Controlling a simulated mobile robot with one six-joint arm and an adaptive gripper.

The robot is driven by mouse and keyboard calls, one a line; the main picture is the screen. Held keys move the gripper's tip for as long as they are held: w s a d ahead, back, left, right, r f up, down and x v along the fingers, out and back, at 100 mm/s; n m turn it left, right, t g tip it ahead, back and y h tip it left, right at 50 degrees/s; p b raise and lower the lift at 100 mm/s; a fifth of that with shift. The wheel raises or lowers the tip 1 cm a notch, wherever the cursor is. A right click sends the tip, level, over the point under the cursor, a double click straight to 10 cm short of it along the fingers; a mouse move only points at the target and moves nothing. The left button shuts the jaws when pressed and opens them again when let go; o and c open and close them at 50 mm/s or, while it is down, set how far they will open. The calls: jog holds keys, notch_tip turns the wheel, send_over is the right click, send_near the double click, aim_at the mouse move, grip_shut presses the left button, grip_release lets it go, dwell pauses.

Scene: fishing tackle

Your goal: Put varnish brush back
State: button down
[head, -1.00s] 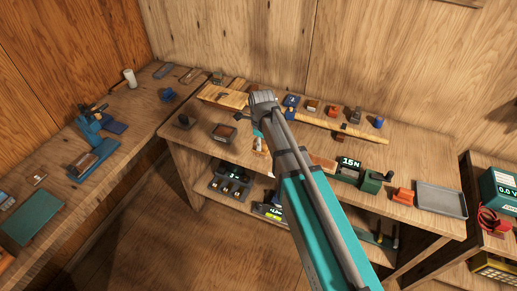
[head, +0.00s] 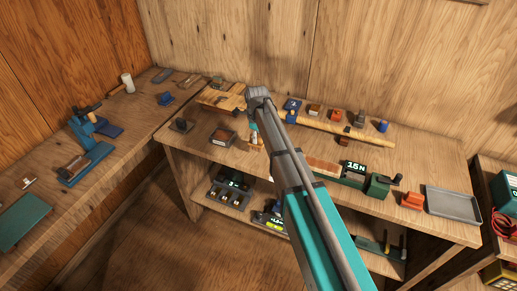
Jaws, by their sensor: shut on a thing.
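My gripper (head: 253,127) is over the left part of the middle bench, largely hidden behind my own arm. Its teal finger shows just left of the arm. It is shut on a small white and orange-brown thing (head: 254,139), which I take to be the varnish brush. It is too small to make out bristles or handle. It hangs below the gripper over the bench (head: 272,158), and I cannot tell whether it touches the top.
A wooden board (head: 222,97) lies behind and left of the gripper. A dark block with a brown top (head: 222,137) is left of it. A long pale rod (head: 345,130) with several small pots behind it lies to the right. A grey tray (head: 452,204) is at the right end.

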jog(key=shift+w+a+f+b, duration=0.15)
jog(key=shift+w+f+b, duration=0.35)
jog(key=shift+w+f, duration=0.3)
jog(key=shift+s, duration=0.1)
jog(key=shift+w+a+f+b, duration=0.1)
jog(key=shift+w+f+b, duration=0.35)
jog(key=shift+f+b, duration=1.55)
jog(key=shift+f, duration=0.05)
jog(key=shift+s+f, duration=0.1)
jog(key=shift+f, duration=0.05)
jog(key=shift+c, duration=2)
grip_release()
jog(key=shift+r, duration=0.25)
notch_tip(320, 180, up, 12)
jog(key=p, duration=1.2)
